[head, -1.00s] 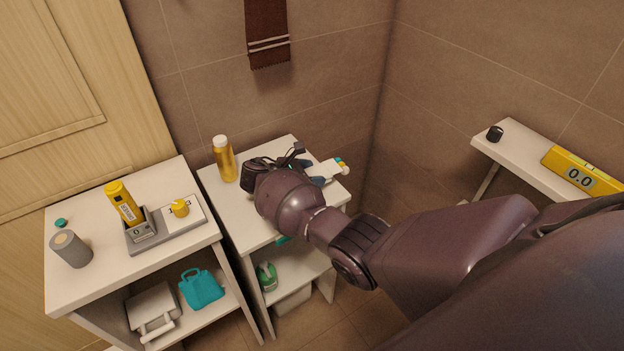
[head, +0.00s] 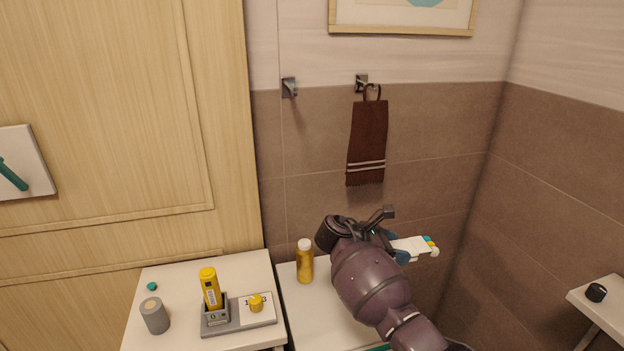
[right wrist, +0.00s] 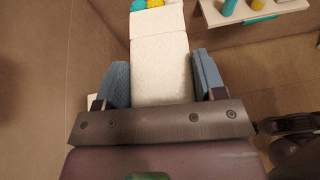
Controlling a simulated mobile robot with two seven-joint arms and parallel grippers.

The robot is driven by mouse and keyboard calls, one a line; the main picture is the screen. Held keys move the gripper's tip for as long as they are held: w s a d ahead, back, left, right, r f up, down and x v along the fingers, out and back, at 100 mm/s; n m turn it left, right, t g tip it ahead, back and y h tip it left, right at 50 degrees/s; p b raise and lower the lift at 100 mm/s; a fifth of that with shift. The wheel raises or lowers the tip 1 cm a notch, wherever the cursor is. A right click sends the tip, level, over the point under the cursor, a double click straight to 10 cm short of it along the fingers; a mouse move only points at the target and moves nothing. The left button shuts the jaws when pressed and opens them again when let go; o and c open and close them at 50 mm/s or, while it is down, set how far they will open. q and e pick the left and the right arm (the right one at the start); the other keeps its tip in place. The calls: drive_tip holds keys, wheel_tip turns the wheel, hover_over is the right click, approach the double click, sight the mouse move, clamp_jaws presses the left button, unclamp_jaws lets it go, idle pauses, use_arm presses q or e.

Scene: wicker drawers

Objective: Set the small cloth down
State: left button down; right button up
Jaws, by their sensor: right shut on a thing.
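A small dark brown cloth (head: 368,140) with pale stripes near its lower edge hangs from a wall hook in the head view. My right gripper (head: 395,245) is below it and apart from it, in front of the tiled wall. It is shut on a white oblong thing (head: 411,247) with teal and yellow parts at its far end. In the right wrist view, this white thing (right wrist: 160,70) lies between the blue finger pads of the gripper (right wrist: 162,85). I cannot tell whether it is cloth. My left gripper is out of view.
A yellow bottle (head: 305,265) stands on the middle cabinet (head: 312,315), left of my right arm. The left cabinet (head: 178,285) holds a grey cylinder (head: 154,316) and a grey holder (head: 218,322) with a yellow device. An empty hook (head: 290,88) is on the wall. A wall shelf (head: 598,312) is at right.

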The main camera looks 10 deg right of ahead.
drive_tip(key=shift+w+f+n+t, duration=0.1)
drive_tip(key=shift+w+n+t, duration=0.3)
drive_tip(key=shift+t, duration=0.1)
drive_tip(key=w+a+r+n+t+y, duration=0.2)
drive_tip(key=a+r+n+t+y, duration=0.55)
drive_tip(key=r+n+t, duration=0.4)
drive_tip(key=s+a+f+n+t+y, duration=0.1)
drive_tip(key=s+a+n+y, duration=0.2)
drive_tip(key=s, duration=0.3)
drive_tip(key=s+a+f+n+y, duration=0.2)
drive_tip(key=s+n+y, duration=0.1)
drive_tip(key=s, duration=0.3)
drive_tip(key=s+d+f, duration=0.2)
drive_tip(key=s+f, duration=0.3)
drive_tip(key=shift+d, duration=0.25)
drive_tip(key=shift+s+f, duration=0.1)
drive_tip(key=shift+f, duration=0.05)
